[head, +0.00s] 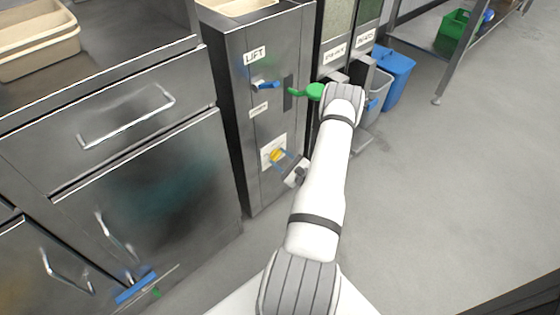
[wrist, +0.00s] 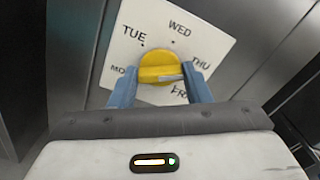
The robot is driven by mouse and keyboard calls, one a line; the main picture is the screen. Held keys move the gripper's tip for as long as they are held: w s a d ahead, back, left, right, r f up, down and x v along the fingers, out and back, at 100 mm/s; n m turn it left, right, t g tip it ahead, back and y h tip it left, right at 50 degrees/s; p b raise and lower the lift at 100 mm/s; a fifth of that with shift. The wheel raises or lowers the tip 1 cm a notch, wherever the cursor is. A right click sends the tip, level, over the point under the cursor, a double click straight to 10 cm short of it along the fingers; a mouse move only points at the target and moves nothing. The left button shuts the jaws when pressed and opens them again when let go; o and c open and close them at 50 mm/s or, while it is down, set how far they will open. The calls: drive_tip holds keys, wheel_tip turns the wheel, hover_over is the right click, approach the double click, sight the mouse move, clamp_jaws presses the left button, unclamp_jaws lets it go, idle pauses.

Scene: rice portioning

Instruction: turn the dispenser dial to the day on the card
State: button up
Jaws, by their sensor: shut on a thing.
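The yellow dial (wrist: 160,66) sits on a white plate (wrist: 190,22) lettered MON, TUE, WED, THU and FRI; MON and FRI are partly hidden. A pale mark on the dial runs to the right, below THU; I cannot tell its exact setting. My gripper (wrist: 160,78) has its blue fingers on both sides of the dial, shut on it. In the head view the dial (head: 277,155) is low on the steel dispenser front (head: 235,150), with my gripper (head: 284,160) at its right. I cannot make out a card naming a day.
Above the dial are a LIFT label (head: 256,56), a blue-handled lever (head: 266,85), a small unreadable label (head: 258,110) and a green handle (head: 314,91). A grey bin (head: 378,84) and a blue bin (head: 398,72) stand beyond my arm. The floor at right is clear.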

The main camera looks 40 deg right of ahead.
drive_tip(key=n+b, duration=0.1)
drive_tip(key=n, duration=0.5)
drive_tip(key=shift+a+f+n+b, duration=0.1)
drive_tip(key=shift+f+n+b, duration=0.05)
drive_tip(key=shift+n+b, duration=0.2)
drive_tip(key=n+b, duration=0.2)
drive_tip(key=n, duration=0.3)
drive_tip(key=shift+n, duration=0.25)
drive_tip(key=o, duration=1)
drive_tip(key=shift+s, duration=0.1)
drive_tip(key=s, duration=0.2)
drive_tip(key=s+p, duration=0.1)
drive_tip(key=s, duration=0.2)
drive_tip(key=s+p, duration=0.1)
drive_tip(key=s, duration=0.1)
drive_tip(key=shift+s+d, duration=0.3)
drive_tip(key=shift+d, duration=0.05)
